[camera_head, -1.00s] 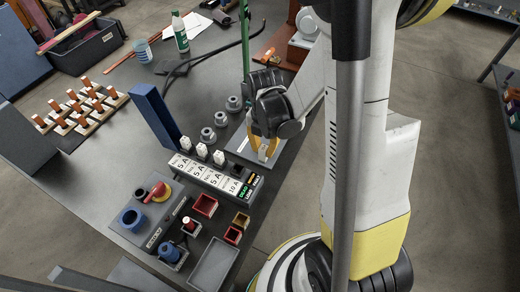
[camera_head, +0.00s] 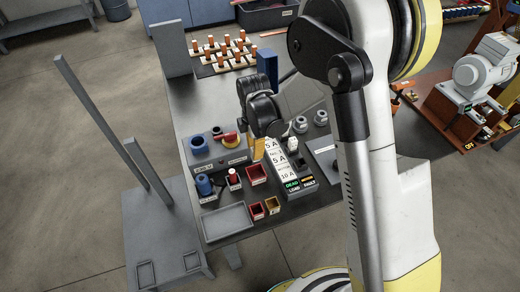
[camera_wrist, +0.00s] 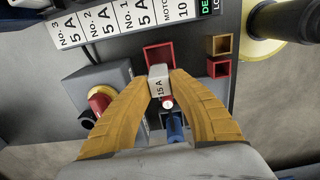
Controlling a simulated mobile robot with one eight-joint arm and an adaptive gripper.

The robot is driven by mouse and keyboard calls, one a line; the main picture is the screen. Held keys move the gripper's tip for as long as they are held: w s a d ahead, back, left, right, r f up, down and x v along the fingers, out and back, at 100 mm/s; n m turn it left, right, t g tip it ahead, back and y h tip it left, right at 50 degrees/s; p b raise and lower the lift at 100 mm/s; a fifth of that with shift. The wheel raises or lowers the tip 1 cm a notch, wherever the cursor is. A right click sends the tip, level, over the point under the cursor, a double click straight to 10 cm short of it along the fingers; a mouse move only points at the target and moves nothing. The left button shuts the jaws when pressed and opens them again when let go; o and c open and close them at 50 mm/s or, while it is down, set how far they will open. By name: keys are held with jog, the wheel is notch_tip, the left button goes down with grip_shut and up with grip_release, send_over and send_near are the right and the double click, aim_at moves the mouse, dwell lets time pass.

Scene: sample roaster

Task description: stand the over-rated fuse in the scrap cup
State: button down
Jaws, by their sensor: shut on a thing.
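My gripper (camera_wrist: 160,82) is shut on a white fuse (camera_wrist: 158,84) marked 15 A, which sits between the yellow fingertips in the wrist view. In the head view my gripper (camera_head: 260,149) hangs over the bench, left of the fuse block; the fuse is hidden there. A red open square cup (camera_wrist: 152,49), which looks like the scrap cup, lies just beyond the fuse in the wrist view. The fuse overlaps its near edge in the picture; the height gap cannot be told. The cup also shows in the head view (camera_head: 257,175) below my gripper.
The fuse block (camera_head: 283,170) stands right of the red cup. A smaller red cup (camera_head: 256,210) and a brass-coloured cup (camera_head: 273,205) stand nearer the front edge, beside a grey tray (camera_head: 227,222). A red-handled switch box (camera_head: 225,150) and blue cylinder (camera_head: 204,186) stand left.

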jog(key=shift+f+b, duration=2.5)
jog(key=shift+f, duration=0.4)
jog(key=shift+f+b, duration=0.2)
jog(key=shift+b, duration=0.2)
jog(key=shift+f+b, duration=0.75)
jog(key=shift+f, duration=0.25)
jog(key=shift+f, duration=0.3)
jog(key=shift+f, duration=0.75)
jog(key=c, duration=1.2)
grip_release()
jog(key=shift+c, duration=0.2)
